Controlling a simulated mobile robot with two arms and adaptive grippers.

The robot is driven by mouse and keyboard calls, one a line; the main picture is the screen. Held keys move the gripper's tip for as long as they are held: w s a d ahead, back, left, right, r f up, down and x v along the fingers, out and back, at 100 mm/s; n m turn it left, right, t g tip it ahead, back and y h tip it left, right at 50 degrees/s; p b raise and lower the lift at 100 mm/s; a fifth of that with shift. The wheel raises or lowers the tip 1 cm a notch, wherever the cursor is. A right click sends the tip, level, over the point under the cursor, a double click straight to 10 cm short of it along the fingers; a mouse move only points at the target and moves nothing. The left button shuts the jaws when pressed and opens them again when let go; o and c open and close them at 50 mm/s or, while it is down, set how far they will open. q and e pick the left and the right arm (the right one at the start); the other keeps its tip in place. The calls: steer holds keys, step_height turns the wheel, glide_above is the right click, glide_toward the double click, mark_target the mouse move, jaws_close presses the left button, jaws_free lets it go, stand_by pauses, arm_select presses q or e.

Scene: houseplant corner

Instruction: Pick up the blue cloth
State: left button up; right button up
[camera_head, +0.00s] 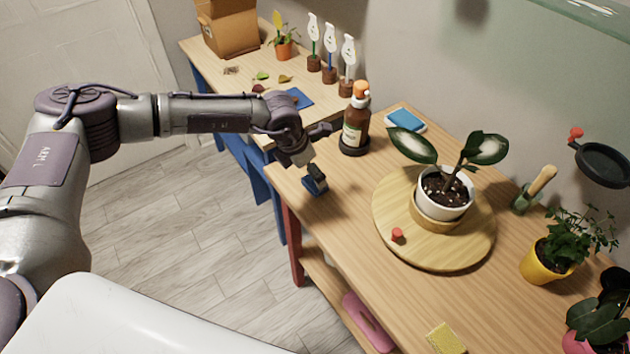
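A flat blue piece that looks like the blue cloth (297,98) lies on the farther wooden table, just beyond my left forearm. A second blue item (405,120) with a pale edge lies at the back of the nearer table, behind the brown bottle; it looks thicker, like a block or pad. My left gripper (316,178) is low over the left end of the nearer table, apart from both blue items. Its dark fingertips are small and seen at an angle, so its opening is unclear. My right gripper is out of view.
A brown bottle (355,128) stands just right of my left gripper. A potted plant (444,198) and a red knob (397,235) are on a round wooden board (470,255). Labelled stakes (329,60) and a cardboard box (228,28) stand on the farther table.

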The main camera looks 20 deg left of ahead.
arm_select(q)
steer(key=shift+w+d+f, duration=0.1)
steer(key=shift+f, duration=0.1)
steer(key=p+x, duration=0.2)
steer(key=x, duration=0.2)
steer(key=shift+w+f, duration=0.1)
steer(key=shift+f, duration=0.1)
steer(key=shift+d+f, duration=0.1)
steer(key=shift+f, duration=0.15)
steer(key=c, duration=1)
steer(key=shift+c, duration=0.2)
steer(key=shift+r, duration=0.15)
